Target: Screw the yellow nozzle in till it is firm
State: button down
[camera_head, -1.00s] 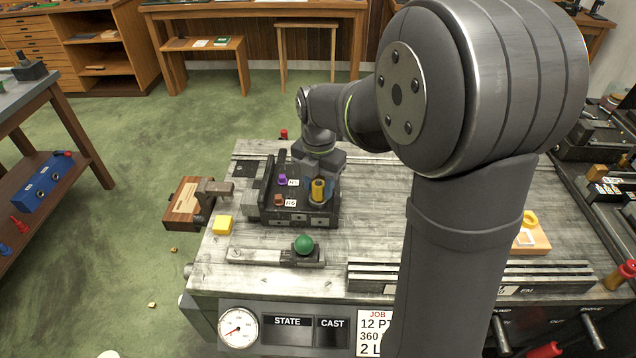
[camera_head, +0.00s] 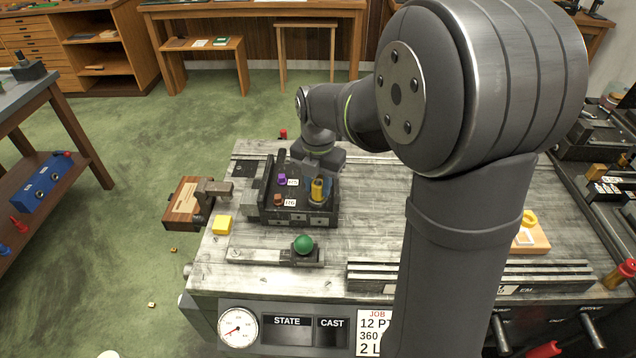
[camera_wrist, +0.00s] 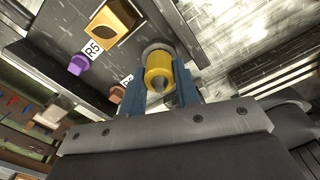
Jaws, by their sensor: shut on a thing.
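The yellow nozzle (camera_head: 318,188) stands at the right end of the dark block (camera_head: 292,217) on the bench. In the wrist view the yellow nozzle (camera_wrist: 158,70) sits between the two blue fingers, over a round metal seat (camera_wrist: 158,47) in the block. My gripper (camera_wrist: 160,92) is shut on it; it also shows in the head view (camera_head: 318,180). How deep the nozzle is threaded is hidden by the fingers and the nozzle itself.
A purple piece (camera_head: 282,179) and a brown piece (camera_head: 277,199) sit on the block beside labels. A green knob (camera_head: 303,244) stands on a bar in front. The bench right of the block is clear.

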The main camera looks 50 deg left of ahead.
jog(key=c, duration=1.5)
grip_release()
jog(key=shift+m, duration=0.5)
jog(key=o, duration=0.5)
jog(key=shift+c, duration=0.2)
notch_tip(320, 180, up, 17)
jog(key=shift+r, duration=0.2)
notch_tip(320, 180, down, 18)
jog(key=shift+r, duration=0.25)
jog(key=shift+n, duration=1.4)
